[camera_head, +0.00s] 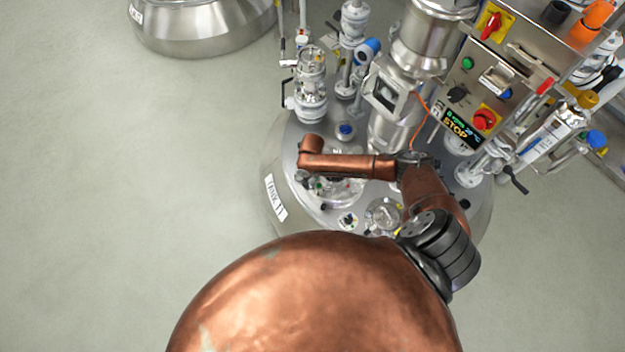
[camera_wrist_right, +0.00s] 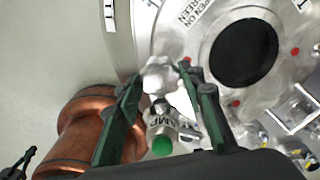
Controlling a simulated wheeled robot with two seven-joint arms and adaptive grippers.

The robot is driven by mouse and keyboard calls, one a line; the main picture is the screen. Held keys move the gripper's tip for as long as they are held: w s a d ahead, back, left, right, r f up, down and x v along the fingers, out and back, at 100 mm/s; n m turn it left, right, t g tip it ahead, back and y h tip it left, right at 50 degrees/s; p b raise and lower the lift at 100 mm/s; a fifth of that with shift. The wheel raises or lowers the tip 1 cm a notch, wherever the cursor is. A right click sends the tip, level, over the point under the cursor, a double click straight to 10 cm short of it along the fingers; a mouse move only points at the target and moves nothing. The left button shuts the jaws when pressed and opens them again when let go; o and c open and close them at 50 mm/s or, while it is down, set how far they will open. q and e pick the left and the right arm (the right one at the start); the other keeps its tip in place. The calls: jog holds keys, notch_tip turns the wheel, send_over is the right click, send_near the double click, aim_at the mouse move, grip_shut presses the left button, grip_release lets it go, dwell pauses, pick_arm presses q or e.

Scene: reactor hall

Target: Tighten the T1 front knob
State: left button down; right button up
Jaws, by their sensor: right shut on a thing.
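The T1 vessel (camera_head: 283,150) is a steel tank whose lid is crowded with fittings; its white label (camera_head: 276,198) is on the left side. My copper right arm reaches over the lid, and my right gripper (camera_head: 308,183) is low at its left edge, small and partly hidden by the wrist. In the right wrist view my right gripper (camera_wrist_right: 163,77) has its dark green fingers on both sides of a shiny metal knob (camera_wrist_right: 160,80), shut on it. It appears to be the front knob. My left gripper is not in view.
A fitting with a green end (camera_wrist_right: 162,146) sits close below the knob. A dark round opening (camera_wrist_right: 244,53) is to its right. A control panel (camera_head: 478,92) and tall pipework stand behind the arm. The floor (camera_head: 120,180) at left is clear.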

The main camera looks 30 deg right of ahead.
aim_at(312, 181)
jog(key=m+p, duration=0.1)
jog(key=m, duration=0.3)
jog(key=shift+r+p, duration=0.1)
jog(key=shift+p, duration=0.2)
jog(key=shift+m+p, duration=0.55)
jog(key=shift+m, duration=1.35)
jog(key=shift+w+d+m, duration=0.1)
jog(key=shift+m, duration=0.2)
jog(key=o, duration=1.2)
jog(key=shift+c, duration=0.2)
notch_tip(312, 181, up, 12)
jog(key=shift+c, duration=0.6)
